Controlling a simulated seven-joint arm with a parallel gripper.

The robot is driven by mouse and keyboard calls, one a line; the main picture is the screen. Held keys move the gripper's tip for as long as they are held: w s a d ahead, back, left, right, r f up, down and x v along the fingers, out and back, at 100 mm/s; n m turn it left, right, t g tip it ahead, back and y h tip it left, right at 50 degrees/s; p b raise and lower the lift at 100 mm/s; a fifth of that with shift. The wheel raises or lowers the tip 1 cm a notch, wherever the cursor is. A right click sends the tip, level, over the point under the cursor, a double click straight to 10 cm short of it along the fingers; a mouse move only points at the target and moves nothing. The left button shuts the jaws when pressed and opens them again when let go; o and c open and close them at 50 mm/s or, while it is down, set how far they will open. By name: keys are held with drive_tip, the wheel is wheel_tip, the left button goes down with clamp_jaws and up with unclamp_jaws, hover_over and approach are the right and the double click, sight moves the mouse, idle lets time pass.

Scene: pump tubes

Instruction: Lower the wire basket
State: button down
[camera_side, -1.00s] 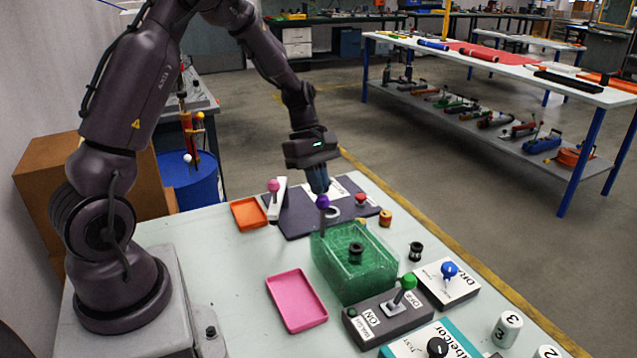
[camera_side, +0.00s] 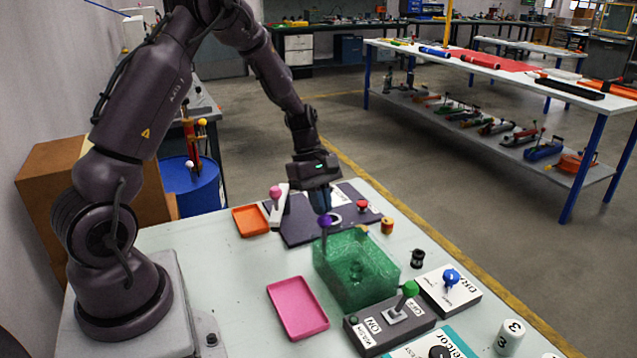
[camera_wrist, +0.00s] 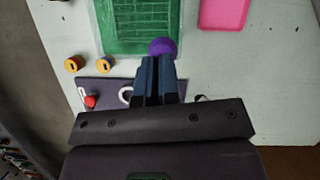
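The wire basket is hard to make out; a faint mesh shows inside the green see-through tank (camera_side: 375,285), which also fills the top of the wrist view (camera_wrist: 112,25). A dark spool (camera_side: 356,270) sits low in the tank and looks green-tinted. A purple ball knob (camera_side: 325,222) is at the tank's back left edge. In the wrist view the purple knob (camera_wrist: 163,47) is just beyond my fingertips. My gripper (camera_side: 323,212) points down, its fingers together, right at the knob. They seem to touch it rather than hold it between them.
A dark mat (camera_side: 298,232) lies behind the tank, with a pink knob (camera_side: 275,193) and a red knob (camera_side: 362,205). A pink tray (camera_side: 298,307) lies left of the tank. A grey switch box with a green knob (camera_side: 410,288) stands in front. An orange tray (camera_side: 250,221) is back left.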

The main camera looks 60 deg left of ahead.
drive_tip(key=w+v, duration=0.1)
drive_tip(key=v, duration=1.3)
drive_tip(key=s+d+r+m+t+y, duration=0.2)
drive_tip(key=s+d+r+m, duration=0.2)
drive_tip(key=s+d+m, duration=0.4)
drive_tip(key=s+d+r+m+t+y, duration=0.2)
drive_tip(key=s+d+r+m, duration=0.2)
drive_tip(key=s+d+m, duration=0.4)
drive_tip(key=d+m, duration=0.3)
drive_tip(key=shift+s+m+t+y, duration=0.25)
drive_tip(key=shift+m+t+y, duration=0.05)
drive_tip(key=shift+m+t, duration=0.1)
idle(0.4)
